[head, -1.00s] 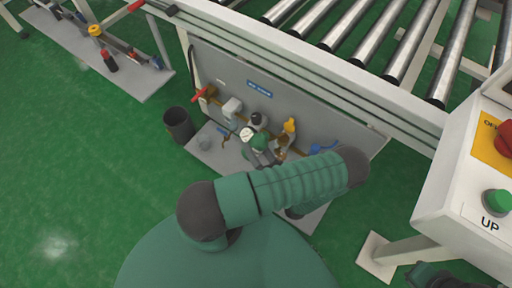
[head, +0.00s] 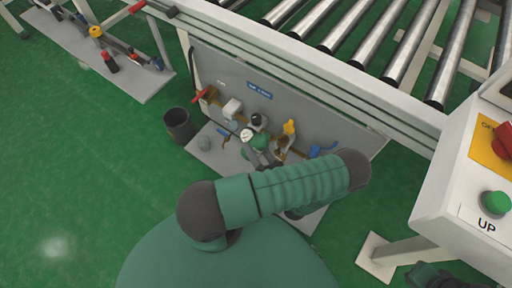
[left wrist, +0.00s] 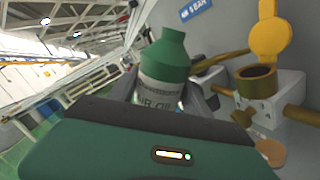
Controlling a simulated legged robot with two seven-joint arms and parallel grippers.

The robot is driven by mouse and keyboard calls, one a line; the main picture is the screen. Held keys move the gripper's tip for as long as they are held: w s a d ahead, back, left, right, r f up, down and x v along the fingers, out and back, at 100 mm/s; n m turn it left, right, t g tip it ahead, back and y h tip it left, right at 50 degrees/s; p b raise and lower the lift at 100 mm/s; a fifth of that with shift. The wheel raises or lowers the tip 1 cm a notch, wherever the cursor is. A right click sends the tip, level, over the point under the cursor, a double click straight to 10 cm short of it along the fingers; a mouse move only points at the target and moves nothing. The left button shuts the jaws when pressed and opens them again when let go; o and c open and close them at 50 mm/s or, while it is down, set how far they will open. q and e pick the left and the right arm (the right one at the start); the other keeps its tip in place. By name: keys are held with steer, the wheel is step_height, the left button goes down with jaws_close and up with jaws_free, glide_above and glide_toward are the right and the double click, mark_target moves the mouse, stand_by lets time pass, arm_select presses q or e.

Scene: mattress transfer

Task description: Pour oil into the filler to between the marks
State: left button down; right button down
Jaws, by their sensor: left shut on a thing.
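My left gripper (head: 268,158) is shut on a green oil bottle (head: 259,141) in front of the panel. In the left wrist view the bottle (left wrist: 166,59) stands nearly upright, neck up, with a pale label partly hidden by my gripper. The brass filler (left wrist: 257,80) is to its right, apart from it, with its yellow cap (left wrist: 270,30) swung up and open. The yellow cap also shows in the head view (head: 289,127), right of the bottle. The level marks cannot be made out. A dark green part, apparently my right gripper (head: 436,275), shows at the bottom right; its jaws are unclear.
A grey panel (head: 330,120) with a blue label, red lever (head: 200,96), gauge (head: 246,134) and blue valve (head: 321,149) stands under the roller conveyor (head: 345,50). A dark bin (head: 178,125) is left of it. A control box (head: 475,190) is at right. Green floor is clear at left.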

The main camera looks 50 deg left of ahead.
arm_select(q)
steer(key=shift+r, duration=0.2)
stand_by(0.4)
steer(key=shift+r+m+p, duration=0.25)
steer(key=shift+m+p, duration=0.05)
steer(key=shift+m, duration=0.2)
steer(key=shift+r, duration=0.1)
stand_by(0.8)
steer(key=shift+r+m+p, duration=0.25)
steer(key=shift+m+p, duration=0.1)
steer(key=shift+m, duration=0.05)
steer(key=shift+r, duration=0.15)
stand_by(0.9)
steer(key=shift+w+r+m+t, duration=0.1)
steer(key=shift+r+m+t, duration=0.1)
steer(key=shift+m+t, duration=0.2)
steer(key=shift+r+m+p, duration=0.25)
steer(key=shift+m+p, duration=0.05)
steer(key=shift+p, duration=0.1)
stand_by(0.7)
steer(key=shift+w+r, duration=0.1)
steer(key=shift+r, duration=0.1)
